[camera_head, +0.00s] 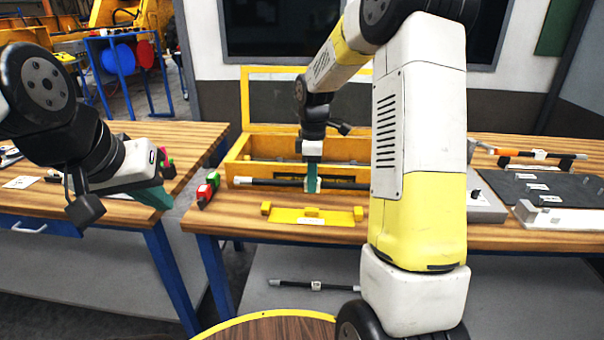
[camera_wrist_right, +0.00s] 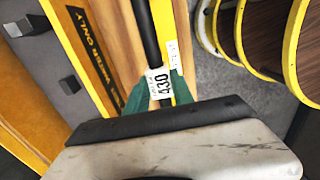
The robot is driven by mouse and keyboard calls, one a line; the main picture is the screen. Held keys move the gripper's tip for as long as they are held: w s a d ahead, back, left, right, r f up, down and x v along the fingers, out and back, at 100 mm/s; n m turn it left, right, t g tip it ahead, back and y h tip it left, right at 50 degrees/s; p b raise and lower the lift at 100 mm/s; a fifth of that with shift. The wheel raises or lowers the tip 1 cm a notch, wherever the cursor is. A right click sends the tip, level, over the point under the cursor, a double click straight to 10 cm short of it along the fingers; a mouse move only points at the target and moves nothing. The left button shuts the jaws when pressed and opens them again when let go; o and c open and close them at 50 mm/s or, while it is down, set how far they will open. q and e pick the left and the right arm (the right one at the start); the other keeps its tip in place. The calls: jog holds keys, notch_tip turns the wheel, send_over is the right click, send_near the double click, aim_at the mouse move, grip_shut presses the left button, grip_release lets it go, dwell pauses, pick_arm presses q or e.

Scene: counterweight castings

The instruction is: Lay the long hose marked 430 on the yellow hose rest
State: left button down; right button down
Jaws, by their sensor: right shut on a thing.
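The long black hose (camera_head: 270,182) with a grey end runs level across the front of the yellow crate. My right gripper (camera_head: 312,184) is shut on it near its middle. In the right wrist view the hose's white label reading 430 (camera_wrist_right: 160,84) shows between the green fingers (camera_wrist_right: 157,100). The hose's right end is hidden behind my right arm. The yellow hose rest (camera_head: 313,221) lies on the bench in front of and below the hose, with raised blocks at its ends. My left gripper (camera_head: 155,195) hangs empty near the left bench; its finger gap is unclear.
The open yellow crate (camera_head: 240,150) stands behind the hose. A red and green tool (camera_head: 207,190) lies left of the rest. Another short hose (camera_head: 315,286) lies on the lower shelf. A dark mat (camera_head: 540,187) and an orange-ended hose (camera_head: 515,153) are at the right.

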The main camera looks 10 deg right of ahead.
aim_at(312, 209)
dwell(0.3)
jog(key=shift+f, duration=2.75)
jog(key=shift+f, duration=0.7)
jog(key=c, duration=1)
grip_release()
jog(key=shift+r, duration=3.55)
